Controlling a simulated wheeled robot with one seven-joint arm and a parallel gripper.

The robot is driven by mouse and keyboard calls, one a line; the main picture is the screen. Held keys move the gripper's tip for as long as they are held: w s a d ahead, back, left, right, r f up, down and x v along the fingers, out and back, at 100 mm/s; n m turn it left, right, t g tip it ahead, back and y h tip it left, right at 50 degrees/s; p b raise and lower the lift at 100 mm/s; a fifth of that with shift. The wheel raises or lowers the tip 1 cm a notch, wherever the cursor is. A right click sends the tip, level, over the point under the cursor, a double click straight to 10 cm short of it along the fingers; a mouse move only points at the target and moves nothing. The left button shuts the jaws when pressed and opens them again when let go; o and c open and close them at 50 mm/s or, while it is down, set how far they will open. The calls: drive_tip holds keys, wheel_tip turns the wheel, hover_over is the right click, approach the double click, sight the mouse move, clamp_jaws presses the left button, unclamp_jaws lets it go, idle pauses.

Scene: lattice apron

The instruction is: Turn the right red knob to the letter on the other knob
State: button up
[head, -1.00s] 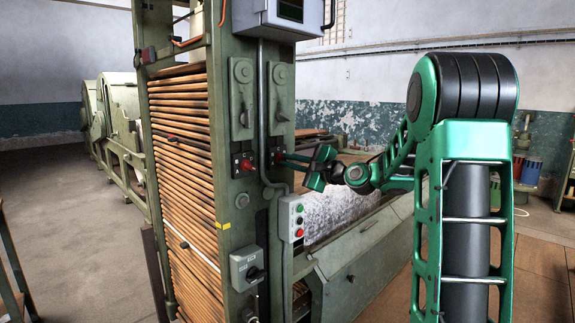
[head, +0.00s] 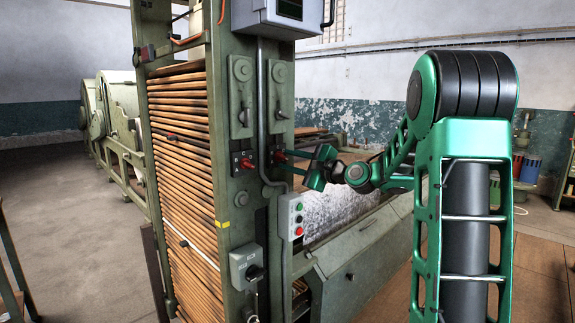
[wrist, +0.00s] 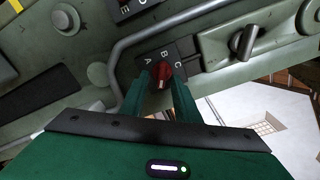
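The right red knob (wrist: 163,74) sits on a black plate with the letters A, B and C in the wrist view. It appears to point up toward B. It also shows small in the head view (head: 279,157). My gripper (wrist: 162,78) has one finger on each side of this knob, and the fingers look apart, with no clear contact. It reaches the knob from the right in the head view (head: 284,159). The other red knob (head: 246,164) is on a plate to its left. Its letter is too small to read surely; the wrist view shows only part of a lettered plate (wrist: 128,7).
A grey conduit (head: 263,120) runs down between the two knob plates. Levers (head: 279,103) are above them. A button box (head: 291,217) and a grey switch box (head: 247,267) are below. Wooden slats (head: 183,160) fill the frame at left.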

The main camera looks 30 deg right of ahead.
drive_tip(key=v, duration=1)
drive_tip(key=shift+s+d, duration=0.15)
drive_tip(key=shift+s, duration=0.05)
drive_tip(key=shift+f, duration=0.15)
drive_tip(key=s+a+f+n+g+h, duration=0.1)
drive_tip(key=s+a+f+n+g, duration=0.2)
drive_tip(key=s+f+n+g, duration=0.4)
drive_tip(key=s+a+f+n+g+h, duration=0.25)
drive_tip(key=s+f, duration=0.25)
drive_tip(key=f, duration=0.4)
drive_tip(key=s+f+n+g, duration=0.2)
drive_tip(key=s+f+g, duration=0.1)
drive_tip(key=s, duration=1)
drive_tip(key=s+f+n+g+h, duration=0.1)
drive_tip(key=s+g, duration=0.4)
drive_tip(key=s, duration=0.8)
drive_tip(key=shift+d+f+n, duration=0.15)
drive_tip(key=shift+f+n, duration=0.75)
drive_tip(key=shift+n, duration=0.05)
drive_tip(key=shift+w+h, duration=0.1)
drive_tip(key=shift+h, duration=0.15)
